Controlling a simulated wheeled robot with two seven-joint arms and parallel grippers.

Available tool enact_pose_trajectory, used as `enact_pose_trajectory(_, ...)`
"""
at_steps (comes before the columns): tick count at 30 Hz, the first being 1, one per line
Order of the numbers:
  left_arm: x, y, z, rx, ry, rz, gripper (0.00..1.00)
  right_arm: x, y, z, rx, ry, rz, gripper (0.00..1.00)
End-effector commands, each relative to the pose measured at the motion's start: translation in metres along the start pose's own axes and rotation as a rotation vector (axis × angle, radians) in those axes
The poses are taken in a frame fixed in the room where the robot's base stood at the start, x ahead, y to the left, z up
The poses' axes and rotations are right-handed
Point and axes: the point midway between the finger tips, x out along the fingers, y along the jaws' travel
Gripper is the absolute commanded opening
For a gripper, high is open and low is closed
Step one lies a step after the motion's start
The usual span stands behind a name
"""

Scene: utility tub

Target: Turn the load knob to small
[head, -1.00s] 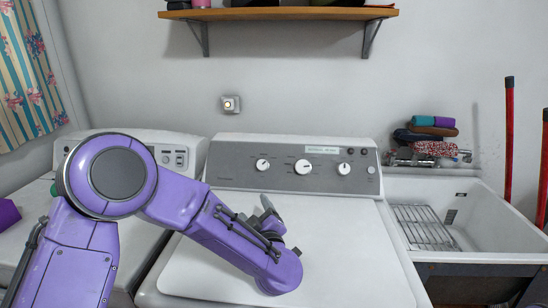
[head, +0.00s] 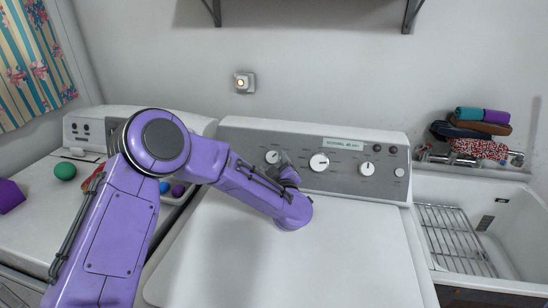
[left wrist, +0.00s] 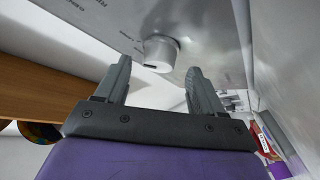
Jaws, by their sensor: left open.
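The washer's grey control panel (head: 340,148) carries a left knob (head: 272,157), a middle knob (head: 319,162) and a right knob (head: 367,168), all round and white. Their labels are too small to read, so I cannot tell which is the load knob. My left gripper (head: 284,160) is at the panel, next to the left knob and partly over its right side. In the left wrist view, the open fingers (left wrist: 158,68) point at a round pale knob (left wrist: 158,52), which shows between and just beyond the fingertips. The fingers appear apart from it. My right gripper is not in view.
The white washer lid (head: 330,255) is bare and clear. A utility sink (head: 510,215) with a wire rack (head: 455,240) stands at the right. A second white machine (head: 40,200) at the left holds a green ball (head: 65,171) and a purple block (head: 10,196). Folded cloths (head: 480,130) lie behind the sink.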

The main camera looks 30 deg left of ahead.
Motion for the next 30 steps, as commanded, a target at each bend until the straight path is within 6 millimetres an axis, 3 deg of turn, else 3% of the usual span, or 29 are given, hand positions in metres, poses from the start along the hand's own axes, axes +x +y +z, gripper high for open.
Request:
enact_pose_trajectory(4, 0.018, 0.001, -0.001, -0.001, -0.001, -0.001, 0.68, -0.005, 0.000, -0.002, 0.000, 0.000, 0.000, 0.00)
enact_pose_trajectory(13, 0.021, 0.000, 0.000, 0.000, -0.001, 0.000, 0.68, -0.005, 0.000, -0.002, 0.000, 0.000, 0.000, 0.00)
enact_pose_trajectory(18, 0.021, 0.000, 0.000, 0.000, -0.001, 0.000, 0.13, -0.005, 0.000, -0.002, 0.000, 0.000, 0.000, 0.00)
enact_pose_trajectory(30, 0.021, 0.001, 0.000, -0.045, 0.002, -0.035, 0.12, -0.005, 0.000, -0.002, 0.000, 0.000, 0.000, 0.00)
